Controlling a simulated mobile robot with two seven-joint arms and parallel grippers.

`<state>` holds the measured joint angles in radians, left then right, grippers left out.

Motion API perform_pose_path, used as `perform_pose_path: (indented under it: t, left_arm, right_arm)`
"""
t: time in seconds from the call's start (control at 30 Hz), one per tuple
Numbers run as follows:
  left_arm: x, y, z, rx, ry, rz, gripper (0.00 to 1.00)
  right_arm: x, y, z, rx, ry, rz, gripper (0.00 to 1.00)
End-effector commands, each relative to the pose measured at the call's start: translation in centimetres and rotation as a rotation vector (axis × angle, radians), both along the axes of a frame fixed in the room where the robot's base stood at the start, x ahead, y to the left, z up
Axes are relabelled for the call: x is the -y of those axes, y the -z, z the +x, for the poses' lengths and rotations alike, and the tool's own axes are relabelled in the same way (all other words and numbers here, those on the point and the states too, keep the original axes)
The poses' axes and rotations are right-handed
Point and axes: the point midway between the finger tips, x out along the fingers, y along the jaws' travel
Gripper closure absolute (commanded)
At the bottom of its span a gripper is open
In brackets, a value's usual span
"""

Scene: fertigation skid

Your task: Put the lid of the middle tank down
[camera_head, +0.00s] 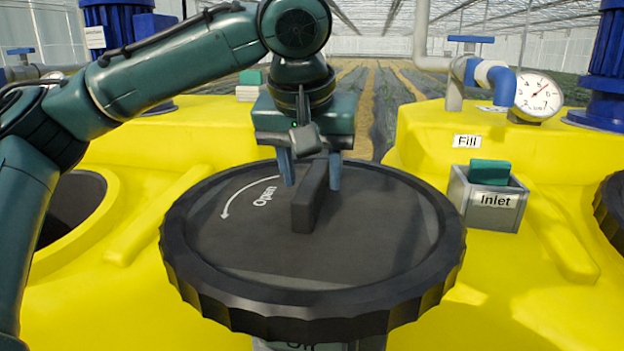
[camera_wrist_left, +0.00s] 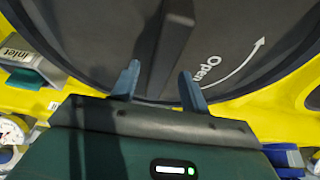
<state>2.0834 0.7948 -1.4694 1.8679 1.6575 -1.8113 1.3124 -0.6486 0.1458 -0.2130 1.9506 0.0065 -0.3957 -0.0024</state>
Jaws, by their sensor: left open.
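The middle tank's lid (camera_head: 390,245) is a wide black disc with a ribbed rim, an "Open" arrow and a raised bar handle (camera_head: 309,200). It lies roughly level over the yellow middle tank (camera_head: 420,150); its rim hides the opening, and I cannot tell whether it is fully seated. My left gripper (camera_head: 312,180) is open, its two blue fingers on either side of the handle's far end. In the left wrist view the fingers (camera_wrist_left: 160,78) straddle the end of the handle (camera_wrist_left: 168,40) with gaps showing, over the lid (camera_wrist_left: 225,35). My right gripper is not in view.
A grey "Inlet" box (camera_head: 487,205) with a green block (camera_head: 490,172) stands right of the lid. A gauge (camera_head: 538,96) and blue pipe (camera_head: 495,78) are behind it. The left tank has an open round hole (camera_head: 72,205). Another black lid (camera_head: 612,210) is at the right edge.

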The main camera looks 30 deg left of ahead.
Motion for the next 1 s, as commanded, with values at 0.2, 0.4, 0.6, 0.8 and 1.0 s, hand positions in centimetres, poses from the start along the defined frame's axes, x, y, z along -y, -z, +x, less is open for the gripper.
perform_pose_path:
  t: [0.2, 0.4, 0.6, 0.8, 1.0]
  left_arm:
    - [0.6, -4.4, -1.9, 0.003, 0.003, 0.000, 0.55]
    - [0.9, -8.0, -3.3, 0.004, 0.001, 0.001, 0.55]
    - [1.0, -9.3, -3.9, 0.001, 0.001, 0.002, 0.55]
    - [1.0, -9.4, -4.0, 0.000, 0.001, 0.002, 0.55]
    - [1.0, -9.4, -3.9, 0.000, 0.001, 0.002, 0.55]
  right_arm:
    - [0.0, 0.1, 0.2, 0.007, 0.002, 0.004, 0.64]
    - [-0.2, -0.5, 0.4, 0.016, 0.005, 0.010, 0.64]
    - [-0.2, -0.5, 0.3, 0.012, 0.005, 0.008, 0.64]
    - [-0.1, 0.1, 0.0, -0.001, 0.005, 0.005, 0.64]
    - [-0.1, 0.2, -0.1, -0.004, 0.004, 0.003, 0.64]
